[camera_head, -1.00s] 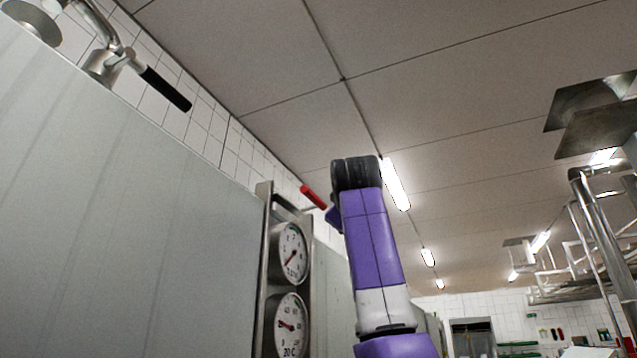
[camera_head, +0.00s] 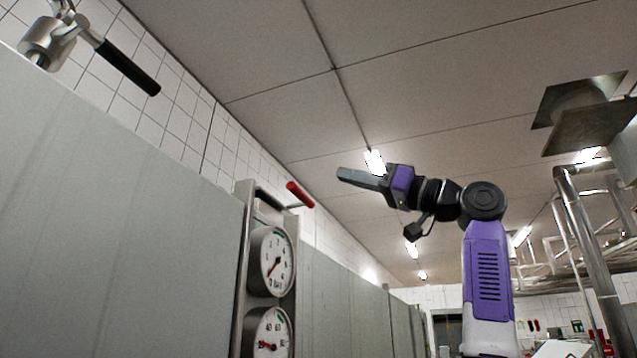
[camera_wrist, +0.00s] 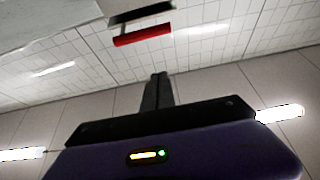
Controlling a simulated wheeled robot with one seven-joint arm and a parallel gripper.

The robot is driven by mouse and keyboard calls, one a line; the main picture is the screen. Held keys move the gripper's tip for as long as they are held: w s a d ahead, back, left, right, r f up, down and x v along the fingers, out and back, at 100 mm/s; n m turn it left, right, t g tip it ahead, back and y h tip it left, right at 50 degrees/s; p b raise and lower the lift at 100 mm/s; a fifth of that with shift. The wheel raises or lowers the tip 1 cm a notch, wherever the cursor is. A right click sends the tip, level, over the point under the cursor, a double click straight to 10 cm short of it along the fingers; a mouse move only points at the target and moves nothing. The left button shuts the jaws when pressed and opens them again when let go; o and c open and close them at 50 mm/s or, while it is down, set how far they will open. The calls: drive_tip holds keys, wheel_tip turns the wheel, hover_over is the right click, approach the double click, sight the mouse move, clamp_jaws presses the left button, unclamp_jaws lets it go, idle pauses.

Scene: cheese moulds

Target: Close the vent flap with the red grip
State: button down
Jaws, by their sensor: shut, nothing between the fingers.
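The red grip (camera_head: 300,194) sits on a short rod at the top of a metal panel with two dials, at the centre left of the head view. It also shows as a red bar (camera_wrist: 142,35) near the top of the wrist view, beside a dark bar. My gripper (camera_head: 342,174) is raised to the right of the red grip and points left towards it. Its fingers are together and empty, and a gap separates them from the grip. In the wrist view the fingers (camera_wrist: 158,76) show as one narrow dark shape. I cannot make out the flap itself.
Two round gauges (camera_head: 271,262) are on the panel below the red grip. A black-handled metal lever (camera_head: 127,67) stands above the large grey wall (camera_head: 110,215) at upper left. Metal pipes (camera_head: 592,235) stand at right. The space around my gripper is open below the ceiling.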

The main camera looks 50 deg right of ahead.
drive_tip(key=p+x, duration=0.5)
drive_tip(key=x, duration=0.6)
wheel_tip(320, 180, down, 5)
drive_tip(key=shift+s+d+r, duration=0.1)
drive_tip(key=shift+s+r, duration=0.1)
